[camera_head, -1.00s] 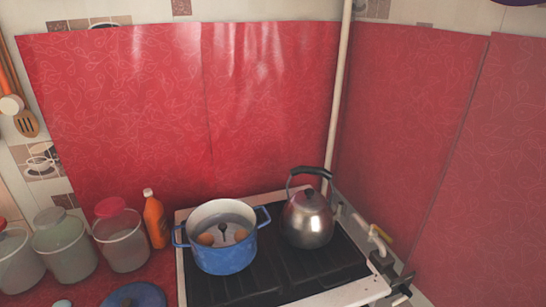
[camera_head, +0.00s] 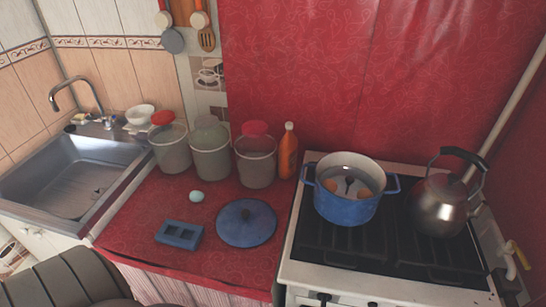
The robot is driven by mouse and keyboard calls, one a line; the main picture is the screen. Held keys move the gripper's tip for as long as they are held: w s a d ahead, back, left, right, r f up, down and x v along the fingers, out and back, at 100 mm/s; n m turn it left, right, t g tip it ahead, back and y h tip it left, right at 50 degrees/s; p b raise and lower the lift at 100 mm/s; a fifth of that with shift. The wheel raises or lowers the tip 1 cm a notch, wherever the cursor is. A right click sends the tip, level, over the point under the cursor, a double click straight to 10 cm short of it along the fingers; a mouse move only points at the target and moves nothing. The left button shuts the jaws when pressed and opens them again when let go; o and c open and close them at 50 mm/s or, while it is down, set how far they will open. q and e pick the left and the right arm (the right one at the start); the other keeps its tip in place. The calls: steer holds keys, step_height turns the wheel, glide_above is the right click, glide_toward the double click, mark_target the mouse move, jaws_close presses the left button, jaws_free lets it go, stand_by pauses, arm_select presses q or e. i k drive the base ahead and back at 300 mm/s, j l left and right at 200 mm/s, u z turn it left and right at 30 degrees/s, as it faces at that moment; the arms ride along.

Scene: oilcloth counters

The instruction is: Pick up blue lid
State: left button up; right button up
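The blue lid (camera_head: 246,223) with a dark knob lies flat on the red counter (camera_head: 225,263), left of the stove. The blue pot (camera_head: 347,190) stands uncovered on the stove, with orange-brown pieces and a dark object inside. A dark grey rounded part of my own arm shows at the bottom left. No gripper fingers are visible, so neither gripper can be seen relative to the lid.
A pale egg-like object (camera_head: 196,196) and a blue block with holes (camera_head: 179,234) lie left of the lid. Jars (camera_head: 210,150) and an orange bottle (camera_head: 288,151) stand behind it. A kettle (camera_head: 440,203) is on the stove (camera_head: 400,243); a sink (camera_head: 80,177) is far left.

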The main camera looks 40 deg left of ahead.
mark_target(244, 223)
steer(key=u, duration=1.35)
